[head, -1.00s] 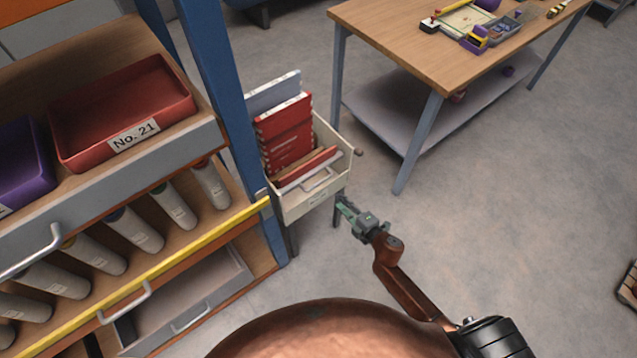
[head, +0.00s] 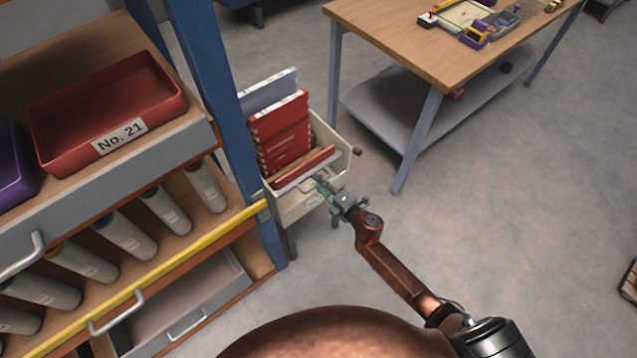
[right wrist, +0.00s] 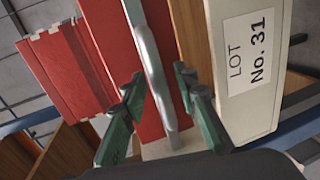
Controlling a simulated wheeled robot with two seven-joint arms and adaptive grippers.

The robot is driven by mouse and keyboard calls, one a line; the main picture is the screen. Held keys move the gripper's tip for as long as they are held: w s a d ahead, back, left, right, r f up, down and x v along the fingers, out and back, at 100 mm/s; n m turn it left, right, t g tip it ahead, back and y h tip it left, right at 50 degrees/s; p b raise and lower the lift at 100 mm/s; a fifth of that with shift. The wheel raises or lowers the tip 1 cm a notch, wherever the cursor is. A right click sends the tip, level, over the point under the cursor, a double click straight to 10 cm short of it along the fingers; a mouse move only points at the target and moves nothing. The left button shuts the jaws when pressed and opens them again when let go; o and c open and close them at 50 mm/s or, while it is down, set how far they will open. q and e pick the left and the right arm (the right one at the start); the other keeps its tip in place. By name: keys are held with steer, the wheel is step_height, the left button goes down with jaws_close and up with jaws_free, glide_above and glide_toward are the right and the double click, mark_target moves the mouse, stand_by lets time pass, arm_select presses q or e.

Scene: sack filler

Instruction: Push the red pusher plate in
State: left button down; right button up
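The red pusher plate (head: 306,165) sits tilted inside a cream bin (head: 300,206). It also shows in the right wrist view (right wrist: 172,55), with a pale metal handle (right wrist: 157,80) in front of it. Tall red packs (head: 280,138) stand behind the plate. My right gripper (head: 322,184) is at the front of the bin by the handle. In the right wrist view its two fingers (right wrist: 158,88) are open, one on each side of the handle, with gaps visible. Contact cannot be seen. My left gripper is not in view.
The bin's front carries a "LOT No. 31" label (right wrist: 250,50). A blue post (head: 212,95) and a shelf with a red tray (head: 60,150) stand to the left. A wooden table (head: 400,38) stands at the back right.

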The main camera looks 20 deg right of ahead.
steer(key=shift+c, duration=0.6)
jaws_close()
